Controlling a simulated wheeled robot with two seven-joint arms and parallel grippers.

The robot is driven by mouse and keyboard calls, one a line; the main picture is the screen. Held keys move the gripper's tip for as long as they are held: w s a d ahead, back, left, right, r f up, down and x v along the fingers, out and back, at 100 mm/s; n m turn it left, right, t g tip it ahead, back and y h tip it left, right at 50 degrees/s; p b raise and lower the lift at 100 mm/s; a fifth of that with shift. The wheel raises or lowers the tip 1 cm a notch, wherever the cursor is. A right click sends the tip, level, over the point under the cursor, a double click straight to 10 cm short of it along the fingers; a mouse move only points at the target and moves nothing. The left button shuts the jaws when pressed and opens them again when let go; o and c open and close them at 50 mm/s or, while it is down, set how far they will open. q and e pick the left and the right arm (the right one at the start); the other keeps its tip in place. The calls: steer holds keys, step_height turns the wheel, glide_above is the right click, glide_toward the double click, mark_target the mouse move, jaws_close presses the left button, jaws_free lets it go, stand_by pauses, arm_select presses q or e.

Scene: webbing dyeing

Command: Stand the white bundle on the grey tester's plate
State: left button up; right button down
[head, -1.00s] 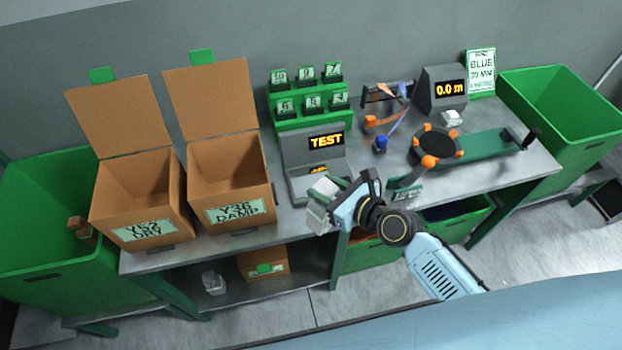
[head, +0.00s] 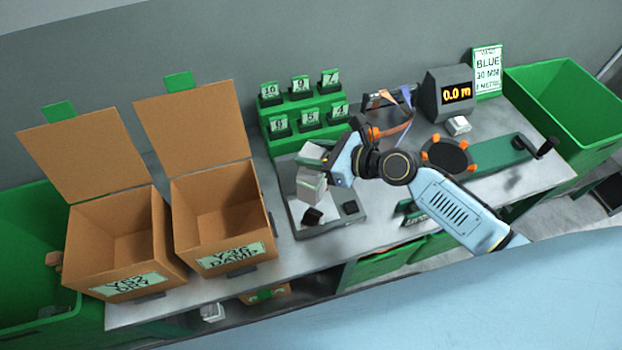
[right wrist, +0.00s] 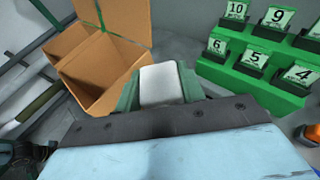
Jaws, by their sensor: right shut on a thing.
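The white bundle (head: 312,188) is held by my right gripper (head: 322,168), which is shut on it. It hangs over the grey tester (head: 345,221) in the middle of the bench and covers much of it, including its display. I cannot tell whether the bundle touches the tester; it looks tilted in the head view. Two dark pieces show at the front of the tester. In the right wrist view the white bundle (right wrist: 161,84) sits between greenish finger pads. My left gripper is not in view.
Two open cardboard boxes, one marked Y36 DAMP (head: 236,259), stand left of the tester. A green rack (head: 305,108) of numbered cards is behind it. A round black winder (head: 446,155) with orange clips and a grey meter reading 0.0 m (head: 447,97) stand right.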

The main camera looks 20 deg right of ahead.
mark_target(321, 174)
steer(key=shift+s+f+b, duration=0.25)
steer(key=shift+f+b, duration=0.1)
steer(key=shift+f, duration=0.8)
steer(key=shift+w+f+b, duration=0.1)
steer(key=shift+f+b, duration=0.75)
steer(key=shift+f, duration=1.2)
steer(key=c, duration=0.9)
jaws_free()
steer(key=shift+f, duration=0.1)
steer(key=shift+o, duration=0.2)
steer(key=shift+r, duration=0.2)
steer(key=v, duration=1.2)
